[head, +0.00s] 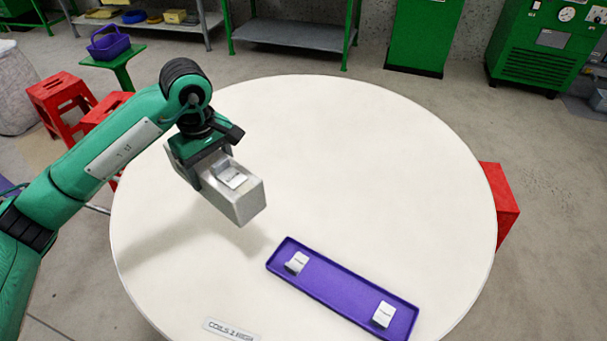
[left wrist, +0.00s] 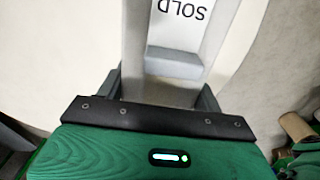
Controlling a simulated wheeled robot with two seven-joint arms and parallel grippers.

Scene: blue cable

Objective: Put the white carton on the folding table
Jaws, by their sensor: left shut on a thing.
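My left gripper (head: 208,163) is shut on a pale grey-white carton (head: 243,205), a long box tilted slightly in the head view. The carton also shows between the fingers in the left wrist view (left wrist: 135,45). A white piece marked SOLD (left wrist: 180,30) is on the carton's top face; it shows in the head view too (head: 232,179). The carton is over the round cream table (head: 350,150), apart from it, with a soft shadow below. I cannot tell from its legs whether this table folds. My right gripper is not in view.
A purple tray (head: 341,287) with two small white pieces (head: 296,263) lies near the table's front right. A label plate (head: 231,330) lies at the front edge. The table's back and right are clear. Red stools (head: 60,95) stand beside the table.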

